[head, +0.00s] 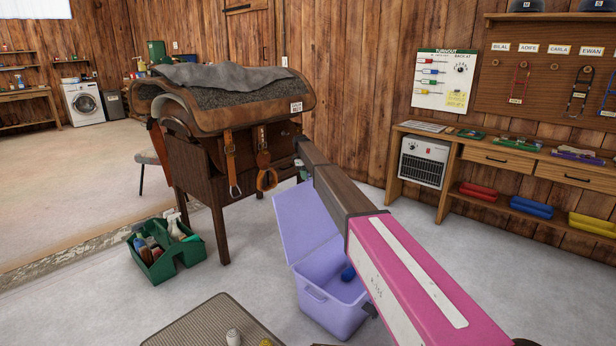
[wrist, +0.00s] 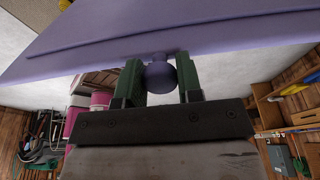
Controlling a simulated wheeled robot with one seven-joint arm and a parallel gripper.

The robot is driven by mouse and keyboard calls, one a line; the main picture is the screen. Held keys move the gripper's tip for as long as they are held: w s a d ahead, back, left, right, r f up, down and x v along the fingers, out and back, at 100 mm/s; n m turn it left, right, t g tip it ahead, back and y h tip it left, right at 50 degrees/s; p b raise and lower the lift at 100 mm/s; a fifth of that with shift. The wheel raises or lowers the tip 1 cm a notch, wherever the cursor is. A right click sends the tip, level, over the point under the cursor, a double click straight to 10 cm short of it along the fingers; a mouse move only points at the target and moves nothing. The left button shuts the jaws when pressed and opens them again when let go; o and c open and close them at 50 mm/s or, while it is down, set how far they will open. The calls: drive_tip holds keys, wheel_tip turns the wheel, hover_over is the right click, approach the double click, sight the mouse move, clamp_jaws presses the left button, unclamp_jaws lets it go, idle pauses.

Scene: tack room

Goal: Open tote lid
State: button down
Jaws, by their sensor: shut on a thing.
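The tote (head: 330,302) is a lavender plastic box on the floor in the head view, with a blue thing (head: 348,272) inside. Its lid (head: 303,217) stands raised, hinged at the back, and the box's mouth is partly uncovered. In the wrist view the lid (wrist: 180,35) spans the top of the picture. My gripper (wrist: 161,78) is shut with its two green fingers on either side of the lid's round purple knob (wrist: 160,76). In the head view my arm crosses in front of the tote and hides its right side.
A saddle (head: 225,95) on a brown wooden stand is behind the tote. A green caddy (head: 165,250) with bottles sits on the floor to the left. A grey mat (head: 205,325) lies in front. A wooden bench (head: 520,155) lines the right wall.

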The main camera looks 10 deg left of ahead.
drive_tip(key=shift+f, duration=0.2)
drive_tip(key=c, duration=0.8)
unclamp_jaws()
drive_tip(key=shift+r, duration=0.1)
drive_tip(key=v, duration=1)
drive_tip(key=shift+r, duration=0.3)
